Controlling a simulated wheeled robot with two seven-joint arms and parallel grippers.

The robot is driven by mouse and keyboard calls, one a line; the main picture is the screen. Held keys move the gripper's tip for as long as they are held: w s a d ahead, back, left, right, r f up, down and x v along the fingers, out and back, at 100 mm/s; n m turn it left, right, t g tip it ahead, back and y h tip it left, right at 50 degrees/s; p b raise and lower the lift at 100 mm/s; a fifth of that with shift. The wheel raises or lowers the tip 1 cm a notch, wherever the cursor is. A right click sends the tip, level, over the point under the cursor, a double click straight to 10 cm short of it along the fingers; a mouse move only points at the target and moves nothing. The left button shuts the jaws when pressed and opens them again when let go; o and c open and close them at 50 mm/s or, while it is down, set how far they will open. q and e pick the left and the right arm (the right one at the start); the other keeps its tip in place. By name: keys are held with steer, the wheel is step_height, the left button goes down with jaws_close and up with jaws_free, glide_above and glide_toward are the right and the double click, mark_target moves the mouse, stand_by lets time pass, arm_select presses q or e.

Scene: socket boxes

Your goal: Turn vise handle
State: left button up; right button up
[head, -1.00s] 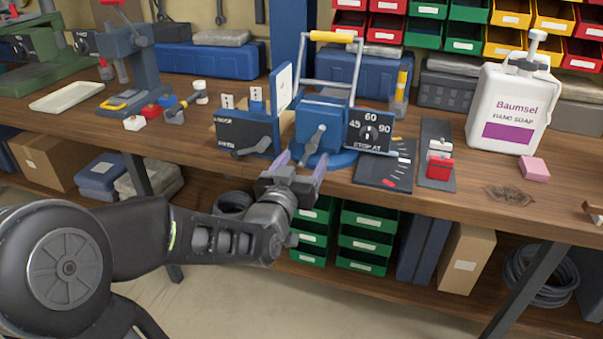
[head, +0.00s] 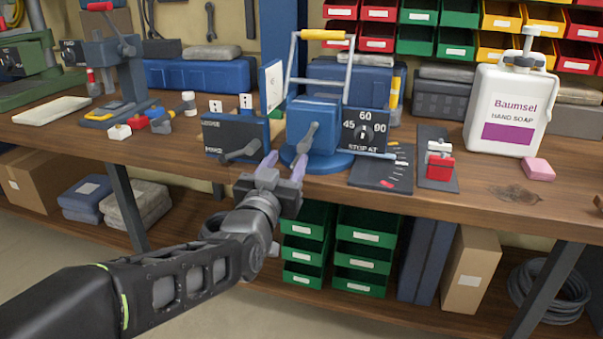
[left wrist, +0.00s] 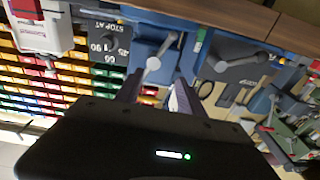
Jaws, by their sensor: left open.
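The blue vise (head: 313,115) stands on a round blue base at the front of the bench, with a yellow-gripped bail on top. Its grey handle (head: 306,138) slants across the front face; it also shows in the left wrist view (left wrist: 154,62). My left gripper (head: 284,162) is open and empty at the bench's front edge, just below and left of the handle. In the left wrist view my left gripper's fingers (left wrist: 158,84) point toward the handle, which appears beyond their tips. I see no contact. My right gripper is not in view.
A dark box with a grey lever (head: 232,137) stands left of the vise. A 45-60-90 dial panel (head: 364,131) is to its right. A dark marked plate (head: 382,168), a red-and-grey switch (head: 439,165) and a soap bottle (head: 509,105) stand further right. Green bins (head: 362,245) sit below.

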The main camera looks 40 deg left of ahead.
mark_target(302, 150)
arm_select(q)
steer(key=m, duration=0.1)
steer(key=d+m+h, duration=0.1)
steer(key=shift+w+f+m+g, duration=0.1)
steer(key=shift+w+m+g, duration=0.2)
steer(key=shift+m+g, duration=0.1)
steer(key=shift+w, duration=0.1)
steer(key=x, duration=0.7)
steer(key=shift+w+a, duration=0.15)
steer(key=shift+w, duration=0.15)
jaws_close()
